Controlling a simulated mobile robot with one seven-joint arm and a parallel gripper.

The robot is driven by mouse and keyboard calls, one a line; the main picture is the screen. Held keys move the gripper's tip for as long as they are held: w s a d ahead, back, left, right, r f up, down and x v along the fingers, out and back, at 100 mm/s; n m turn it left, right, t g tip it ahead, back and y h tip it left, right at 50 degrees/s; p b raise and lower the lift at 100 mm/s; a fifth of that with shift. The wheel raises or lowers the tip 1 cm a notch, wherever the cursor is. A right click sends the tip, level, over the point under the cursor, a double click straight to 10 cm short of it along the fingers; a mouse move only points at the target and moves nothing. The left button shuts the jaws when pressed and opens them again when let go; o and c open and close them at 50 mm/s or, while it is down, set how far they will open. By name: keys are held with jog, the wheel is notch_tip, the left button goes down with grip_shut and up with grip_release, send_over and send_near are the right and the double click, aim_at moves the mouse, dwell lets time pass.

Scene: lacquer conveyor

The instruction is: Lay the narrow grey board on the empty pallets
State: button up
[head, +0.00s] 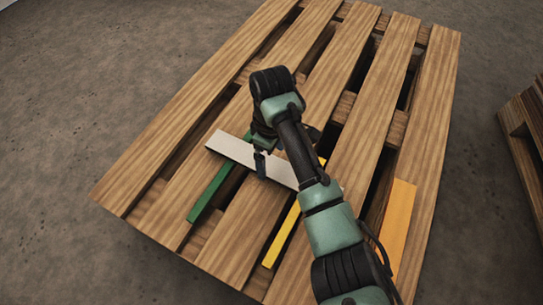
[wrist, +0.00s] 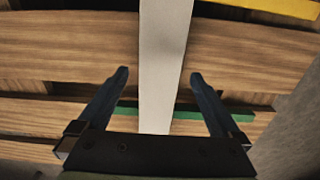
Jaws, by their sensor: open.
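The narrow grey board (head: 229,147) lies across the slats of a wooden pallet (head: 172,128), over a green strip (head: 208,193). Its right part is hidden behind my arm in the head view. In the wrist view the grey board (wrist: 164,65) runs between the two fingers of my gripper (wrist: 158,77), with a gap on each side. My gripper also shows in the head view (head: 262,163), low over the board. It is open and holds nothing.
A yellow strip (head: 282,235) and an orange board (head: 398,220) lie on the same pallet, partly behind my arm. More pallet wood (head: 526,140) stands at the right edge. Bare floor (head: 75,85) is free to the left.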

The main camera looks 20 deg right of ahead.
aim_at(271, 165)
notch_tip(271, 165, up, 10)
jog(key=p, duration=0.5)
jog(key=shift+p, duration=0.3)
jog(key=shift+w, duration=0.1)
jog(key=w+a+r+m+t, duration=0.1)
jog(key=w+a+r+t, duration=0.7)
jog(key=w+r, duration=0.45)
jog(key=a+r+m+t+y, duration=0.1)
jog(key=a+r+t, duration=0.15)
jog(key=r, duration=0.45)
jog(key=a+r+t+y, duration=0.1)
jog(key=r+t, duration=0.2)
jog(key=r, duration=0.4)
jog(key=s+a+r+m+t, duration=0.15)
jog(key=s+r+t, duration=0.25)
jog(key=r, duration=0.6)
jog(key=s+r+m+t, duration=0.2)
jog(key=s+r+t, duration=0.2)
jog(key=r, duration=0.6)
jog(key=s+d+r+m+t+h, duration=0.2)
jog(key=s+r+t, duration=0.4)
jog(key=s+r, duration=0.6)
jog(key=shift+s+d+m, duration=0.2)
jog(key=shift+s+m, duration=0.55)
jog(key=shift+s, duration=0.1)
jog(key=shift+r, duration=0.2)
